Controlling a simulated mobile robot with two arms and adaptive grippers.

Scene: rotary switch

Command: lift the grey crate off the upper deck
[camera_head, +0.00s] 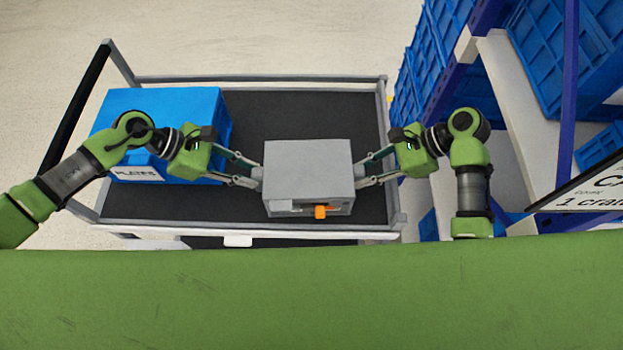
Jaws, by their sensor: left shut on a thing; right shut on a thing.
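The grey crate (308,165) is a box with an orange knob (321,211) on its near face. It shows over the dark upper deck (300,110) of a cart, right of the middle. I cannot tell whether it rests on the deck or is just above it. My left gripper (256,178) is shut on the crate's left side. My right gripper (360,176) is shut on its right side. The fingertips are partly hidden against the crate's sides.
A blue crate (185,100) labelled "PLATES" stands on the left of the deck, behind my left arm. The cart has a grey rim and a black handle (75,105) at left. Shelving with blue crates (565,50) stands close on the right. A sign (585,190) hangs at the right edge.

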